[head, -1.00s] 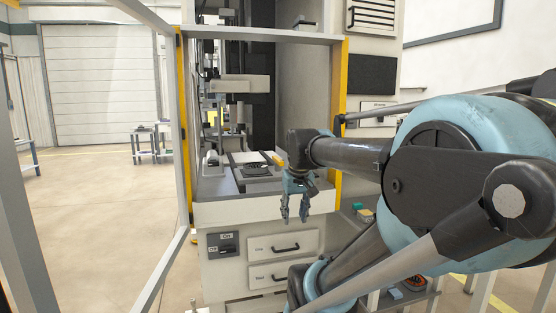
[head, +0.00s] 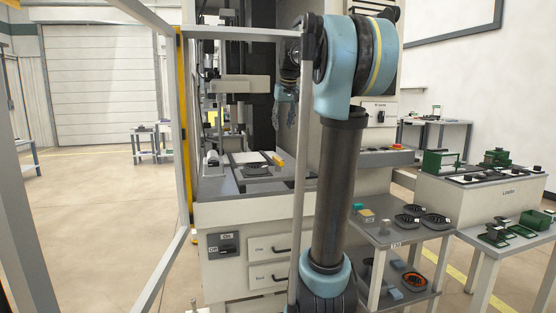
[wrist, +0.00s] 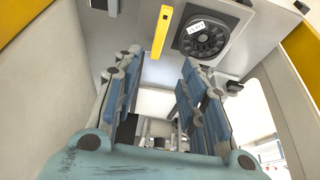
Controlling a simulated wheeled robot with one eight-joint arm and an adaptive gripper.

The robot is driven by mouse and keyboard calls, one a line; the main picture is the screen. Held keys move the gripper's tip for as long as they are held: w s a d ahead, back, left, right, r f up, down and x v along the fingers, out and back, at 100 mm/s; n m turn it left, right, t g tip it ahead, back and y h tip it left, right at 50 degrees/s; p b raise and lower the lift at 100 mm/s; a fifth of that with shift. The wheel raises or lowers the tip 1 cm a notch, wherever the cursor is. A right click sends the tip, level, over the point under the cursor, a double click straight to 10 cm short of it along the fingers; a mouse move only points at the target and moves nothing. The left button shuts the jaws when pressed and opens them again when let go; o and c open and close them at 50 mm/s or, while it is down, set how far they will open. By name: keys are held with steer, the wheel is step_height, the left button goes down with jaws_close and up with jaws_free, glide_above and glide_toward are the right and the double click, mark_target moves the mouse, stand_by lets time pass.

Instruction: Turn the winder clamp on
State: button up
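The winder machine's white cabinet carries a black switch (head: 227,250) at its lower left front, with an "On" label above it and an "Off" label to its left. The handle is too small to read surely. The yellow bar (wrist: 160,31) and the labelled spool (wrist: 203,36) also show in the wrist view. My gripper (head: 288,108) is inside the machine, above and behind them, partly hidden by my arm. In the wrist view its fingers (wrist: 160,75) are apart with nothing between.
The machine opening has a grey frame with a yellow-edged left post (head: 184,130). A shelf cart (head: 400,235) with dark spools and small blocks stands to the right. Benches with green fixtures (head: 495,157) are farther right. The floor at left is open.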

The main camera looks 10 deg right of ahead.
mark_target(278, 158)
steer(key=x, duration=1.7)
steer(key=shift+w+a, duration=0.1)
steer(key=shift+w, duration=0.15)
jaws_close()
